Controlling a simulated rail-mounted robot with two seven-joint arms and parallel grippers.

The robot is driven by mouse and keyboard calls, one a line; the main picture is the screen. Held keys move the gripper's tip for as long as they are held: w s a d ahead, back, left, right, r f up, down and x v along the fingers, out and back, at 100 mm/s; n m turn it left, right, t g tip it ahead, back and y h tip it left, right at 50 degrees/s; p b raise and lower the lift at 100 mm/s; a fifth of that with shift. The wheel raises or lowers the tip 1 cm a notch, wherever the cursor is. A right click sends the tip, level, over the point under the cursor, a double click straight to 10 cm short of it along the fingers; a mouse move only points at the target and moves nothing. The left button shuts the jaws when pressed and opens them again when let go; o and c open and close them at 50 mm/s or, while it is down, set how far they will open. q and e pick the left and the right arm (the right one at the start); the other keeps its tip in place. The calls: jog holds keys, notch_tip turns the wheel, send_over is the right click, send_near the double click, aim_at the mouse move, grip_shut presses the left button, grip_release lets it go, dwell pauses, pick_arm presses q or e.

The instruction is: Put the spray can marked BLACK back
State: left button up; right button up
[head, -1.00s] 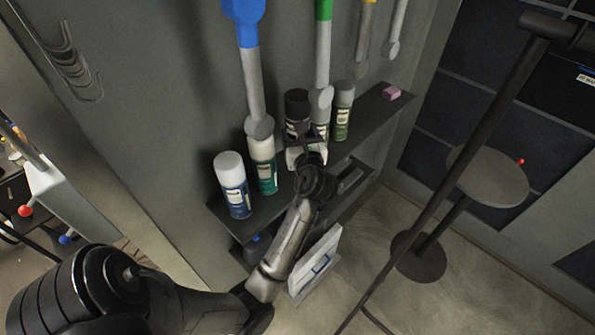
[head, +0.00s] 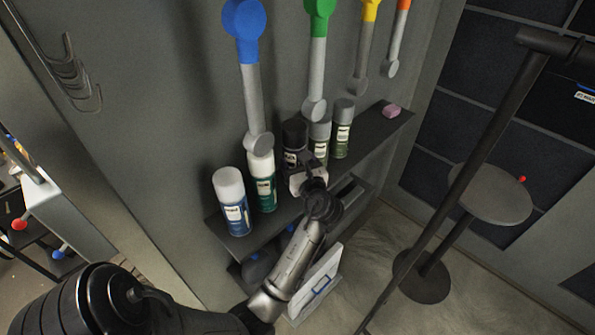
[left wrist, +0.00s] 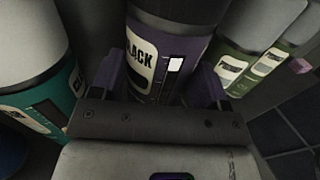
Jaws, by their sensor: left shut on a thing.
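The spray can marked BLACK (head: 294,134) has a dark cap and stands upright in the row of cans at the wall shelf (head: 375,137). In the left wrist view the can (left wrist: 160,52) shows its white BLACK label facing me. My left gripper (head: 297,162) is shut on the can, with one finger on each side of its body. The wrist view also shows the gripper (left wrist: 160,80) around it. The can's base is hidden by the gripper, so I cannot tell whether it touches the shelf. My right gripper is not in view.
A green-labelled can (head: 264,182) and a blue can (head: 232,203) stand left of the BLACK can. Two olive-labelled cans stand close on its right, the farther one (head: 343,130) beside a pink block (head: 391,111). Coloured-ended tools (head: 251,85) hang above. A round-topped stand (head: 488,195) is at right.

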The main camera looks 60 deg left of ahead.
pick_arm(q)
jog(key=shift+f, duration=1.45)
jog(key=o, duration=1.4)
jog(key=shift+f, duration=0.1)
